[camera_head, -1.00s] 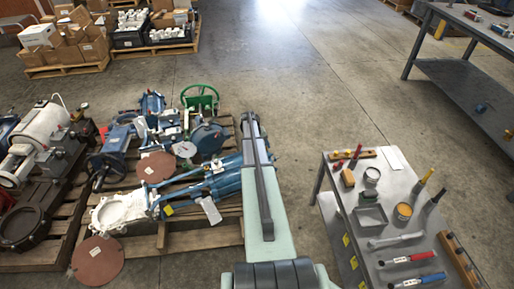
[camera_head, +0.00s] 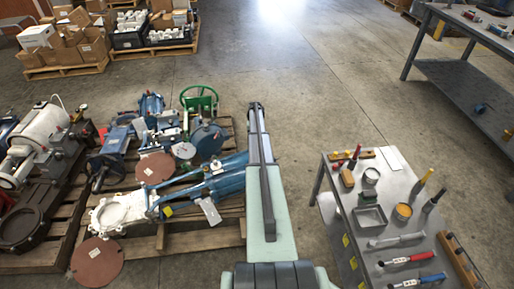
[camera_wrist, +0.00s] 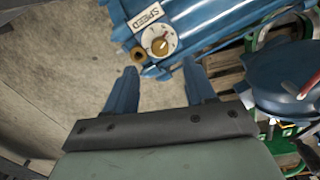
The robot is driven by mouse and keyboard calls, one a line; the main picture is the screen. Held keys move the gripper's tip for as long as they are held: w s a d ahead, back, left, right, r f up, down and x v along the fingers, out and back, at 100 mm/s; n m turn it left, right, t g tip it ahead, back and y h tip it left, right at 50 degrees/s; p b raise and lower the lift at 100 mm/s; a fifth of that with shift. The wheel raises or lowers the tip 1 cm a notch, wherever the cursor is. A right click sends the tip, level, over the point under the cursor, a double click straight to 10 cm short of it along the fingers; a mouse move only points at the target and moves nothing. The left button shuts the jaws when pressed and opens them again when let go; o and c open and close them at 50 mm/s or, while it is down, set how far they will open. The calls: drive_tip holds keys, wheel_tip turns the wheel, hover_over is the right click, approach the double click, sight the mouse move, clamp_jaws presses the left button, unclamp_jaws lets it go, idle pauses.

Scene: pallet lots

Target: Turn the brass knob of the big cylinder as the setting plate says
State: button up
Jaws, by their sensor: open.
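The big blue cylinder (camera_head: 222,178) lies across the pallet, left of my arm in the head view. In the wrist view the cylinder (camera_wrist: 212,20) crosses the top. It carries a white round dial with a red mark and a brass knob (camera_wrist: 160,46) at its middle. A white plate (camera_wrist: 146,15) reading "SPEED" sits just above the dial. A smaller brass fitting (camera_wrist: 137,54) is beside the dial. My gripper (camera_wrist: 159,67) is open, its two blue fingers apart below the dial; nothing shows between them.
The pallet (camera_head: 225,238) holds several valves and pumps close by, including a green handwheel (camera_head: 199,98) and a round blue housing (camera_wrist: 285,78). A tool table (camera_head: 405,182) stands to the right. Concrete floor lies clear between pallet and table.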

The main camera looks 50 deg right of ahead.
wheel_tip(320, 180, down, 8)
drive_tip(key=shift+s+d+r, duration=0.1)
drive_tip(key=shift+r, duration=0.1)
idle(0.3)
clamp_jaws()
idle(0.4)
